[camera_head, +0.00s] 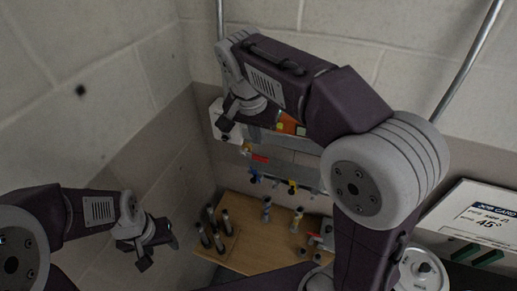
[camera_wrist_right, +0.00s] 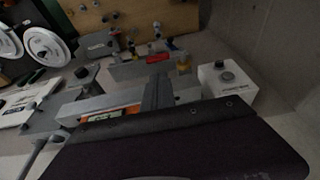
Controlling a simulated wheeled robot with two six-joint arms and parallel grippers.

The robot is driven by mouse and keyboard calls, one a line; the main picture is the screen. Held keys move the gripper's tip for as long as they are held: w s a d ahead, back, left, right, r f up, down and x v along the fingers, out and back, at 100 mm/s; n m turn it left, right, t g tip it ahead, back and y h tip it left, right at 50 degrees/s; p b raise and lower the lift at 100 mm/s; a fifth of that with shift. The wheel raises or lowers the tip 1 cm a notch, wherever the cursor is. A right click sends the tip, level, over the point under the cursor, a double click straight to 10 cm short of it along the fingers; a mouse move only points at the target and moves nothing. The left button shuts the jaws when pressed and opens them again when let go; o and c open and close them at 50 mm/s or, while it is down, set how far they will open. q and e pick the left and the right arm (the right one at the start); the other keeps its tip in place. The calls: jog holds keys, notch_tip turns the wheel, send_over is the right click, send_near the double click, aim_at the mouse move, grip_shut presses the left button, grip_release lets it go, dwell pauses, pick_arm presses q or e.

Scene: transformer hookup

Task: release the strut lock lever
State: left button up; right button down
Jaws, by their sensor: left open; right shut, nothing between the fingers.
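I cannot tell for sure which part is the strut lock lever. A small red piece (camera_head: 259,158) sits on a grey bar at the back wall and looks lever-like. It also shows in the right wrist view (camera_wrist_right: 158,58), just beyond my right gripper (camera_wrist_right: 157,90). In the head view my right gripper (camera_head: 228,132) is in front of a white box (camera_head: 215,113), partly hiding it. It is shut and empty, apart from the red piece. My left gripper (camera_head: 150,244) is open and empty at the lower left, away from the fittings.
A wooden board (camera_head: 243,255) holds several upright pegs. Blue and yellow fittings hang along a grey rail (camera_head: 310,180). Another small red part (camera_head: 314,239) is at the board's right. A white sign card (camera_head: 478,222) stands at the right. Block walls close the left and back.

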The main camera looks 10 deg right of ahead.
aim_at(260, 156)
jog(key=x, duration=0.3)
jog(key=p+x, duration=0.1)
jog(key=x, duration=0.1)
jog(key=shift+s+a+f, duration=0.25)
jog(key=shift+s+f, duration=0.05)
jog(key=shift+f, duration=0.15)
